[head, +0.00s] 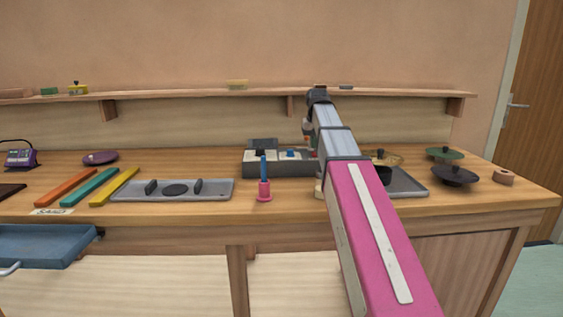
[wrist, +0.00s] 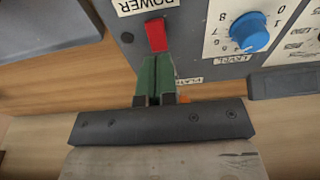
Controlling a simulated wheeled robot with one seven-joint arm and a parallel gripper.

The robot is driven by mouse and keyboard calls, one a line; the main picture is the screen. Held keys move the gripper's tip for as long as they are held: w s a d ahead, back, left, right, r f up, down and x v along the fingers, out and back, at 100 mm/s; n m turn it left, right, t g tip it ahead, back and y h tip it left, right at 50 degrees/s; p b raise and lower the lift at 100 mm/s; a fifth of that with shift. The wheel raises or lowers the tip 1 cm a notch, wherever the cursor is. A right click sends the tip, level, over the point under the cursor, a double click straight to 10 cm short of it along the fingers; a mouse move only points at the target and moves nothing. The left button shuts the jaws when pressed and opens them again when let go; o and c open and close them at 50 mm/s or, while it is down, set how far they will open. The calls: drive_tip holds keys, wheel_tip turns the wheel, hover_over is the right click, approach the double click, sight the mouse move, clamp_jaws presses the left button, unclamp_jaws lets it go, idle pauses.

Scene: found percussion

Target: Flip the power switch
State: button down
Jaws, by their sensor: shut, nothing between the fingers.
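The red power switch (wrist: 156,35) sits on a grey panel, beside the upside-down word POWER, in the wrist view. The panel belongs to the grey control box (head: 281,170) on the workbench in the head view. My gripper (wrist: 158,60) has green fingers, shut together with nothing between them. The fingertips are right at the switch's near end in the wrist view; I cannot tell whether they touch it. In the head view my arm comes down beside the box's right end and hides part of it.
A blue knob (wrist: 249,32) is right of the switch in the wrist view. On the bench (head: 215,212), a pink stand (head: 264,190) is in front of the box. A grey tray (head: 130,189) lies left, and dark cymbal-like discs (head: 455,175) stand right.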

sight(314, 153)
drive_tip(key=shift+f, duration=1)
idle(0.6)
drive_tip(key=shift+r, duration=0.1)
drive_tip(key=shift+r, duration=3.4)
drive_tip(key=shift+s, duration=0.1)
